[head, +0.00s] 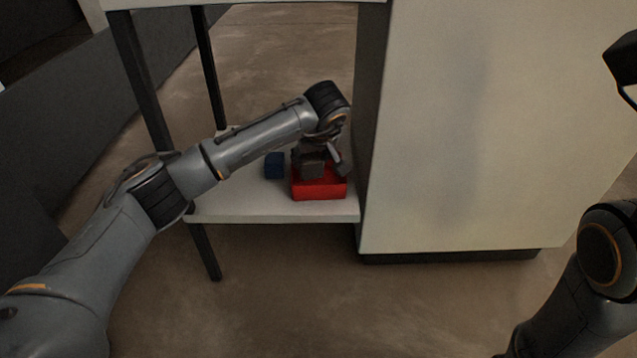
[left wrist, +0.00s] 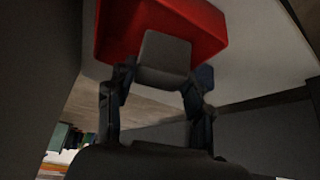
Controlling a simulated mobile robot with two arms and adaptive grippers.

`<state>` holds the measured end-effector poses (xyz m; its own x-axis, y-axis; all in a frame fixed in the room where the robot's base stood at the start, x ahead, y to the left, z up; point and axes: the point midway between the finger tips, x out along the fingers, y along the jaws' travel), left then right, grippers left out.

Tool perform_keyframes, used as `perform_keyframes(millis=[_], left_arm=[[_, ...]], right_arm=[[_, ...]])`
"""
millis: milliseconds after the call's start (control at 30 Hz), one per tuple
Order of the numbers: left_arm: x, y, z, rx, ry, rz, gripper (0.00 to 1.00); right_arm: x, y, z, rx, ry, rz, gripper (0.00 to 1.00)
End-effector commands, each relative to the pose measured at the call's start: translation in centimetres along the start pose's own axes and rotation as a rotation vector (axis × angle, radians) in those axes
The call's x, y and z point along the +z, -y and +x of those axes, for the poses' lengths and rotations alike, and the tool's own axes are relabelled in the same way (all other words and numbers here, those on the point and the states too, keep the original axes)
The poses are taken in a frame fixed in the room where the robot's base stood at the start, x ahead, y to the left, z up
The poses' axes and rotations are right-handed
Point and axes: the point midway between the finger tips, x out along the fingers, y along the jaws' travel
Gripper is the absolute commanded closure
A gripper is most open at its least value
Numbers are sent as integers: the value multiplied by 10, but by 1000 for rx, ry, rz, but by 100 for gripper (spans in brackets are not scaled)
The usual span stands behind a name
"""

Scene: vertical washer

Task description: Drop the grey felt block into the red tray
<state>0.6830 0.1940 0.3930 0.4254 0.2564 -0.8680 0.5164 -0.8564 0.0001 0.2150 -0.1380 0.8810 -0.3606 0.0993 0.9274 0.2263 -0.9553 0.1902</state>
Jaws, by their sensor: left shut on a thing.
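The grey felt block (head: 313,170) is held between the fingers of my left gripper (head: 315,158). In the left wrist view the block (left wrist: 166,50) sits at the tips of the left gripper (left wrist: 158,82), in front of the red tray (left wrist: 115,30). In the head view the red tray (head: 320,190) stands on the white shelf, and the block overlaps its upper part. The block appears to be above the tray; the exact height is hard to tell. The tray's inside is mostly hidden by gripper and block.
A dark blue block (head: 274,165) stands on the white shelf (head: 235,205) just left of the tray. A large pale cabinet (head: 460,130) rises close to the tray's right. Dark shelf legs (head: 207,255) stand at the left. The shelf's left part is clear.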

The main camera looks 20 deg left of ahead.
Motion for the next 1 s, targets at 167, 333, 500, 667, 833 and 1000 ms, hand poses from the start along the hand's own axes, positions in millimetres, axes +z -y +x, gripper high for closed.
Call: perform_keyframes(millis=[167,333,500,667,833,1000], left_arm=[[0,0,0,0,0,0,75],[0,0,0,1,0,1,34],[0,0,0,1,0,1,22],[0,0,0,0,0,1,22],[0,-1,-8,3,-1,1,22],[-1,-1,-39,4,-4,2,22]], right_arm=[[-1,0,1,-1,-3,0,65],[-1,0,1,-1,-3,0,65],[-1,0,1,-1,-3,0,65],[-1,0,1,-1,-3,0,65],[0,0,0,1,0,0,65],[0,0,0,0,-1,0,65]])
